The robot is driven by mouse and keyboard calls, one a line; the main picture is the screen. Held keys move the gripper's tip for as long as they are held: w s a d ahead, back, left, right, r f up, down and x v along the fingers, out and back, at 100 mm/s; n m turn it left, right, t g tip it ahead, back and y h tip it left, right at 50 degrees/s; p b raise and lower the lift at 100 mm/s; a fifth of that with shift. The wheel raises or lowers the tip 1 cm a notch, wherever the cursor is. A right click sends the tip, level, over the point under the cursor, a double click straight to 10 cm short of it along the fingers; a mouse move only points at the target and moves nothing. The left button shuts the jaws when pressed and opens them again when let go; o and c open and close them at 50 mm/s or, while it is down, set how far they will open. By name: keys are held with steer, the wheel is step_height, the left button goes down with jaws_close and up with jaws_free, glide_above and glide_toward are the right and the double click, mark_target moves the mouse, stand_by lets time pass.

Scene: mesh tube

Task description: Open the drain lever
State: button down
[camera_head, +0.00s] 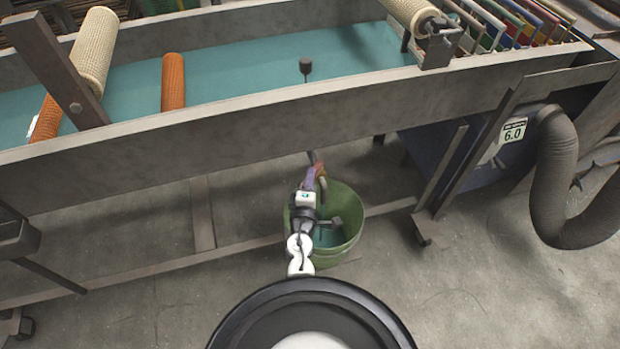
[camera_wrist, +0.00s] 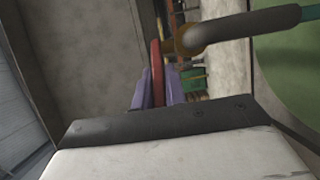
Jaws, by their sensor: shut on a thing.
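The drain lever (camera_wrist: 157,60) is a narrow red handle beside a brass-coloured valve (camera_wrist: 190,40) in the wrist view. A dark pipe (camera_wrist: 250,26) runs from the valve to the right. My gripper (camera_wrist: 160,88) has purple fingers, shut on the red lever with one finger on each side. In the head view my gripper (camera_head: 315,172) is below the trough's front wall, above the bucket's back rim. The lever shows there only as a small patch of red, and my arm hides most of the valve.
A green bucket (camera_head: 351,228) stands on the concrete floor under the valve, with teal liquid in it. The long metal trough (camera_head: 200,152) holds teal liquid and rollers. A thick grey hose (camera_head: 556,180) hangs at the right. The floor in front is clear.

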steer(key=shift+s+d+n+y+p, duration=0.1)
steer(key=shift+d+n+y+p, duration=0.25)
steer(key=shift+n+y, duration=0.5)
steer(key=shift+s+d+n+y+p, duration=0.1)
steer(key=shift+d+n+y+p, duration=0.3)
steer(key=shift+y, duration=0.75)
steer(key=shift+a, duration=0.15)
steer(key=c, duration=1.4)
jaws_free()
steer(key=shift+c, duration=0.2)
